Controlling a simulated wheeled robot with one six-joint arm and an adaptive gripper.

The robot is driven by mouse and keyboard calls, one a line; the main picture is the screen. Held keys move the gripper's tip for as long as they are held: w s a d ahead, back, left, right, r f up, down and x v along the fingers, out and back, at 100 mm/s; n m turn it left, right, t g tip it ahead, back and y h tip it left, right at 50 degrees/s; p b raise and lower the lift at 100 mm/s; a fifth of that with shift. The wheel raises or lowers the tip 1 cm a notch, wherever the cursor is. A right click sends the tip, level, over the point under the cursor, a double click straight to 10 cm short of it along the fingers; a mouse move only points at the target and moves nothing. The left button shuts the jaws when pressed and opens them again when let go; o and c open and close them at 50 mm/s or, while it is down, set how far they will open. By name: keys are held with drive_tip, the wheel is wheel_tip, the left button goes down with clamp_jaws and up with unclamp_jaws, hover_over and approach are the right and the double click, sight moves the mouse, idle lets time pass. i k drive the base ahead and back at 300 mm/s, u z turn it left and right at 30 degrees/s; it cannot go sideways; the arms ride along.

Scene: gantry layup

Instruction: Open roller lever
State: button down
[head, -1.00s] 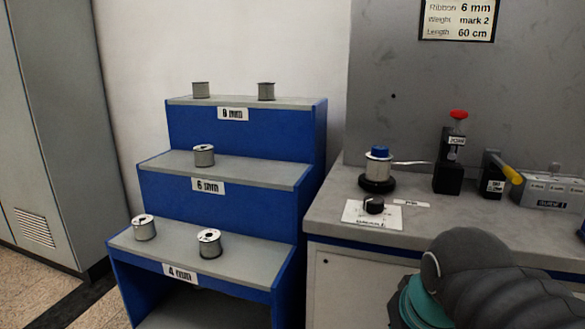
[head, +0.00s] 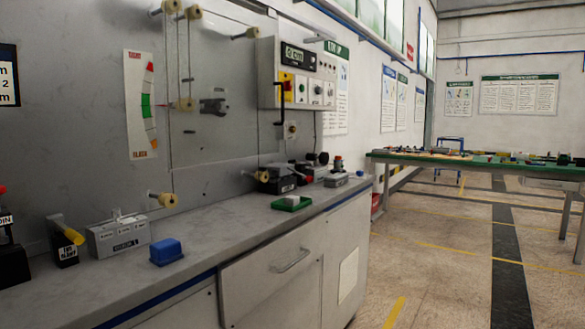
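No lever in the head view carries a label I can read as the roller lever. A black block with a yellow-tipped lever (head: 70,236) stands on the bench at the left. A dark device with a cream roller and black knobs (head: 277,180) sits at the bench's far end, under the control box. A black upright handle (head: 280,102) is at the front of that box. Cream rollers (head: 164,199) stick out of the grey back panel with thread between them. My gripper is out of view.
A grey labelled block (head: 118,238), a blue block (head: 166,252) and a green tray (head: 291,204) stand on the grey bench (head: 225,235). The control box (head: 297,75) juts from the panel. Open floor (head: 425,265) lies right, with a green-topped table (head: 480,163) beyond.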

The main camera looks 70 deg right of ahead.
sight(277, 169)
drive_tip(key=z, duration=2.15)
drive_tip(key=k, duration=0.6)
drive_tip(key=z, duration=0.45)
drive_tip(key=i, duration=1.3)
drive_tip(key=z, duration=0.15)
